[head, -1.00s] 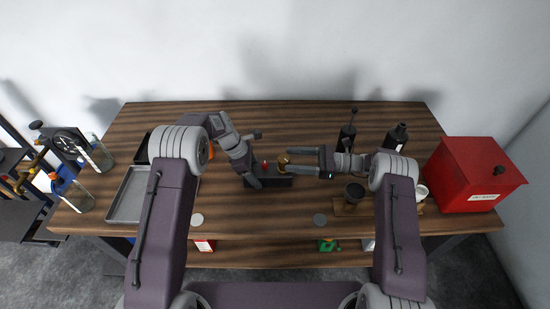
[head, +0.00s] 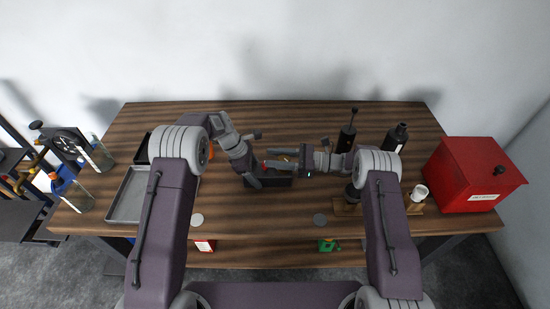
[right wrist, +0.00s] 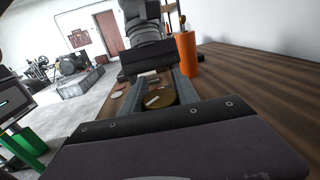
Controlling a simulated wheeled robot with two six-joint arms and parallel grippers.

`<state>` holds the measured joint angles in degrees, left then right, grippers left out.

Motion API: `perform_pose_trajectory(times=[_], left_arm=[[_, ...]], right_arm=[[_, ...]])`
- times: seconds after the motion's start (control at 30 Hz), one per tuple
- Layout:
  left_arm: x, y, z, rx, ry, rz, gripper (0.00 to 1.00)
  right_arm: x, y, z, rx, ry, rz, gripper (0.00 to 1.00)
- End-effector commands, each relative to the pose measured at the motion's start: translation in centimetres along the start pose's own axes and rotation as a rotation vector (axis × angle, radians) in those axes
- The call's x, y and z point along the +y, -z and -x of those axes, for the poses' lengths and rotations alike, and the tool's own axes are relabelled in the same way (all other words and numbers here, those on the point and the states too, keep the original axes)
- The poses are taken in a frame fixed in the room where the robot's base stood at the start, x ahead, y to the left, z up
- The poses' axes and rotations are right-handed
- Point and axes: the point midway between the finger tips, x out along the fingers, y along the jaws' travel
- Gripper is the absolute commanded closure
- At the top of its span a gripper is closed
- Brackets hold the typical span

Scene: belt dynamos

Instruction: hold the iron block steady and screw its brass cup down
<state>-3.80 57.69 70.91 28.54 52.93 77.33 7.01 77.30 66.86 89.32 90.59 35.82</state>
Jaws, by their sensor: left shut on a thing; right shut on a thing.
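The dark iron block (head: 280,183) lies on the wooden table in the middle of the head view. My left gripper (head: 254,180) is shut on the left part of the block, partly hiding it. The brass cup (head: 285,158) stands at the block, between the fingers of my right gripper (head: 274,159), which reaches in from the right. In the right wrist view the round brass cup (right wrist: 158,98) lies between the two grey fingers, and the right gripper is shut on it. How far down the cup sits is hidden.
A grey tray (head: 125,207) lies at the left, with glass jars beside it. Dark bottles (head: 396,137), a wooden rack with cups (head: 343,209) and a red box (head: 470,175) stand at the right. An orange cylinder (right wrist: 188,54) stands beyond the grippers.

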Motion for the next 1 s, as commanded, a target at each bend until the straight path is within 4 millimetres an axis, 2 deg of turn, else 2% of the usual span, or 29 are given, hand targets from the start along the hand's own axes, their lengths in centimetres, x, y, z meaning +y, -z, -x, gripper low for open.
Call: perform_pose_trajectory(times=[0.2,0.5,0.53,0.6,0.9,1.0], left_arm=[[0.1,0.0,0.1,0.0,-0.002,0.0,1.0],[0.0,0.0,0.0,0.0,-0.002,-0.001,1.0],[0.0,0.0,0.0,0.0,-0.001,-0.001,1.0],[0.0,0.0,0.0,0.0,-0.001,-0.001,1.0],[0.0,0.0,0.0,0.001,-0.001,-0.001,1.0],[0.0,0.0,0.0,0.001,-0.001,-0.002,1.0]], right_arm=[[-0.3,0.0,0.0,0.001,0.094,-0.001,1.0],[-0.4,0.0,0.1,0.002,0.108,0.001,1.0],[-0.4,0.0,0.1,0.002,0.108,0.0,0.6],[-0.4,0.0,0.1,0.002,0.108,0.0,0.41],[-0.4,0.0,0.1,0.002,0.107,0.0,0.41],[-0.3,0.1,1.2,0.003,0.109,0.0,0.41]])
